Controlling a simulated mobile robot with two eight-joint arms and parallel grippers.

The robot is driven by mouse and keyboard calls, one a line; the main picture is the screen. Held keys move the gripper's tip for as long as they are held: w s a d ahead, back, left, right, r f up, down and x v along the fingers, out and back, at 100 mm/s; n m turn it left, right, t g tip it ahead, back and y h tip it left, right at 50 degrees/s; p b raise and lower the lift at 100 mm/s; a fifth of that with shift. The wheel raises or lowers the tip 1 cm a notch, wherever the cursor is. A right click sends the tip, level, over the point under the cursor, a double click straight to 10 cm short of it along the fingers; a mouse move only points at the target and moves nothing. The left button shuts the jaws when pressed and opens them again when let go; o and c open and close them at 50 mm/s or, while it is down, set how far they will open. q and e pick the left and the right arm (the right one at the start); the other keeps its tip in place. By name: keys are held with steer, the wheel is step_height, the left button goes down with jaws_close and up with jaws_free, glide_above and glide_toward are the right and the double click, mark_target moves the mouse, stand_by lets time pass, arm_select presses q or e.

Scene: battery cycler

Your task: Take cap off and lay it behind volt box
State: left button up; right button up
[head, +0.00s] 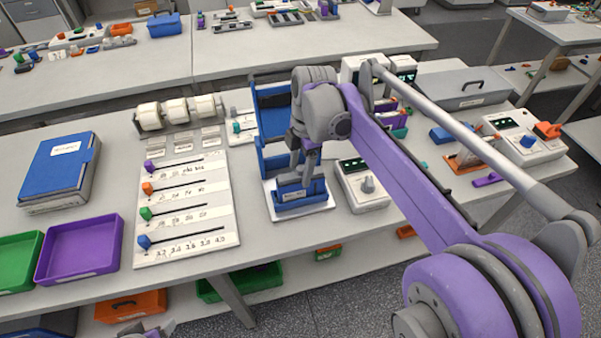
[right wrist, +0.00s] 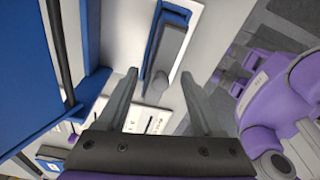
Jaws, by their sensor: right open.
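My right gripper (head: 303,178) points down over a blue block (head: 300,196) on a white base plate, in front of a tall blue stand (head: 272,115). In the right wrist view its two fingers (right wrist: 158,95) are apart, with nothing gripped between them. Beyond them lies a blue-edged holder with a grey slab (right wrist: 170,50). A white meter box with a green display (head: 362,187) and a grey knob stands just right of the block; I take it as the volt box. I cannot tell for sure which part is the cap.
A white slider board (head: 183,210) lies left of the stand. White rolls (head: 178,112) stand behind it. A purple tray (head: 80,248) and a blue binder (head: 62,168) lie farther left. Small devices crowd the bench behind the meter box, partly hidden by my right arm.

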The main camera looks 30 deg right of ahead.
jaws_close()
stand_by(0.3)
steer(key=shift+r, duration=0.1)
